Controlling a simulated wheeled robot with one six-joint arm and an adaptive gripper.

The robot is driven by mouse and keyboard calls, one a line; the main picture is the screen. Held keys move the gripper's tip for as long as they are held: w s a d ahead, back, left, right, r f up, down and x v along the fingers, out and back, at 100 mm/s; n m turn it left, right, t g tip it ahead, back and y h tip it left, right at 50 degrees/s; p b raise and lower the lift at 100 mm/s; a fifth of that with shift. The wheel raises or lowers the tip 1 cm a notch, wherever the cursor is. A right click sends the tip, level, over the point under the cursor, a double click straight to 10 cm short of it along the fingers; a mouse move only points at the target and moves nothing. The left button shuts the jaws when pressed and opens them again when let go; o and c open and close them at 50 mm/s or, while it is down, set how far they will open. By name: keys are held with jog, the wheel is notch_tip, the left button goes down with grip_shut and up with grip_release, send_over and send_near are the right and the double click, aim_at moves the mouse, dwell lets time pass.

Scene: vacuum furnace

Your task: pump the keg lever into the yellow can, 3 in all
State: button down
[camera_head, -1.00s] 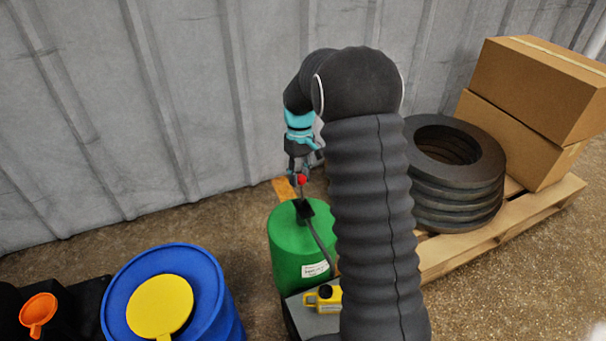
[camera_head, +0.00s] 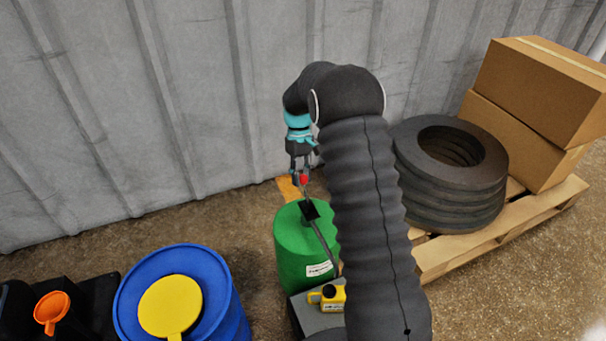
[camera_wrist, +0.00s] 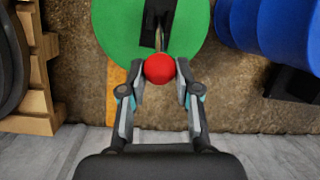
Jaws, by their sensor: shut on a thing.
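The green keg (camera_head: 296,247) stands on the floor at the middle of the head view, with a black pump head and spout on top. In the wrist view the keg (camera_wrist: 112,22) fills the top middle. The keg lever ends in a red knob (camera_head: 303,179), also in the wrist view (camera_wrist: 159,68). My gripper (camera_head: 301,172) is shut on the red knob, a finger on each side of it. The yellow can (camera_head: 330,297) stands on a grey block (camera_head: 308,316) in front of the keg, partly hidden by my arm.
At the right, a pallet (camera_head: 490,238) holds stacked black rings (camera_head: 405,170) and cardboard boxes (camera_head: 535,85). A ribbed grey wall (camera_head: 190,90) closes the back.

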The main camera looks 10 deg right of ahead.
jog(key=shift+w+d+f, duration=0.1)
jog(key=shift+w+d, duration=0.15)
jog(key=shift+d, duration=0.05)
jog(key=c, duration=1.1)
grip_release()
jog(key=shift+o, duration=1.4)
jog(key=shift+w+d+f, duration=0.1)
jog(key=shift+a, duration=0.2)
jog(key=v, duration=1.2)
